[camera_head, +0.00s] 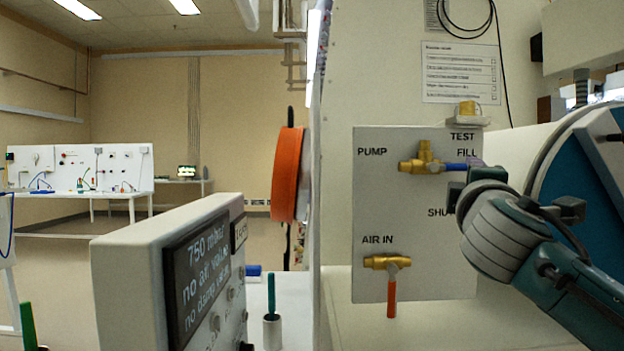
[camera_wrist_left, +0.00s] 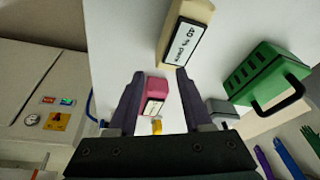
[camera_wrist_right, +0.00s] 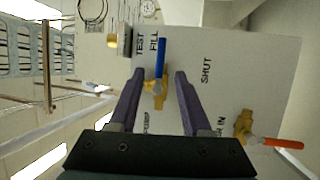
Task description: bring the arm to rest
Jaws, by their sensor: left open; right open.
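My right arm comes in from the right in the head view, with its wrist in front of the valve panel (camera_head: 430,270). My right gripper (camera_wrist_right: 159,73) is open. Its fingers appear on either side of the upper brass valve (camera_head: 424,158) in the right wrist view; contact cannot be told. That valve's blue handle (camera_wrist_right: 160,55) points toward FILL. The lower brass valve has an orange handle (camera_head: 392,295) hanging down. My left gripper (camera_wrist_left: 160,73) is open and empty, facing a pink labelled block (camera_wrist_left: 157,88); it is outside the head view.
A grey display box (camera_head: 130,270) reading 750 mbar stands at front left. An orange disc (camera_head: 287,175) is left of the panel wall. The left wrist view shows a green case (camera_wrist_left: 265,72) and a beige labelled block (camera_wrist_left: 186,30).

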